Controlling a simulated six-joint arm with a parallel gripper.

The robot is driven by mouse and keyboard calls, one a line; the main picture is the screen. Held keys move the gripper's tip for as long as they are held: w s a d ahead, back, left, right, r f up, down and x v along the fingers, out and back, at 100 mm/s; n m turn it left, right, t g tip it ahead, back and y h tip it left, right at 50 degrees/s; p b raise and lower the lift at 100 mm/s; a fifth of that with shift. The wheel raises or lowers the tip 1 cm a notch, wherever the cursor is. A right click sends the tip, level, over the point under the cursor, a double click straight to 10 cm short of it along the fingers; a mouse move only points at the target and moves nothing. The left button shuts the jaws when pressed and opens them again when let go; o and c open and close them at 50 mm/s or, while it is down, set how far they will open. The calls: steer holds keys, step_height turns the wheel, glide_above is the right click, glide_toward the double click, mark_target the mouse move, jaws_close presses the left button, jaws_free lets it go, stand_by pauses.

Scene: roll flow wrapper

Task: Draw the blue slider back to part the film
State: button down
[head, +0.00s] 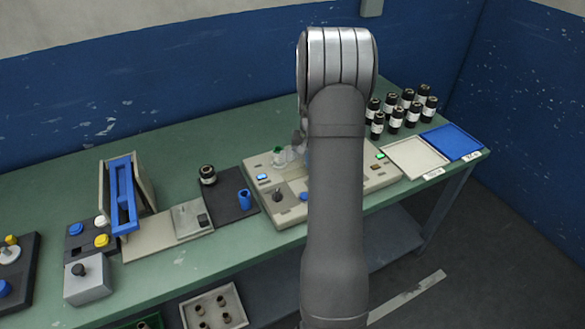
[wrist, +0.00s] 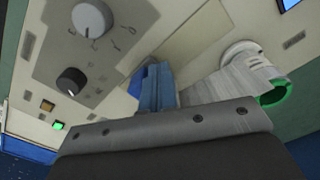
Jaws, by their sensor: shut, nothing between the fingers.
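The flow wrapper panel (head: 262,176) is a beige box on the green bench, mostly behind my arm in the head view. A small blue part (head: 304,196), which looks like the slider, sits near its front edge. In the wrist view a blue part (wrist: 137,84) shows close beside my fingers; I cannot tell if they touch. My gripper (wrist: 158,68) is shut and empty, its narrow fingers low over the panel. In the head view my arm hides it. A white roll (wrist: 243,56) with a green ring (wrist: 274,95) lies right of the fingers; the film itself is not clear.
A grey dial (wrist: 91,19) and a black knob (wrist: 71,82) stand on the panel. A white tray (head: 416,158), a blue tray (head: 452,142) and several black jars (head: 395,123) are at the right. A blue-framed stand (head: 122,195) is at the left.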

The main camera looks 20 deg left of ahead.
steer(key=shift+w+d, duration=0.75)
steer(key=shift+s+a, duration=0.5)
step_height(320, 180, up, 8)
steer(key=shift+f, duration=0.1)
stand_by(0.4)
step_height(320, 180, down, 8)
steer(key=shift+w+d, duration=0.1)
steer(key=shift+d, duration=0.05)
stand_by(0.4)
steer(key=shift+r, duration=0.2)
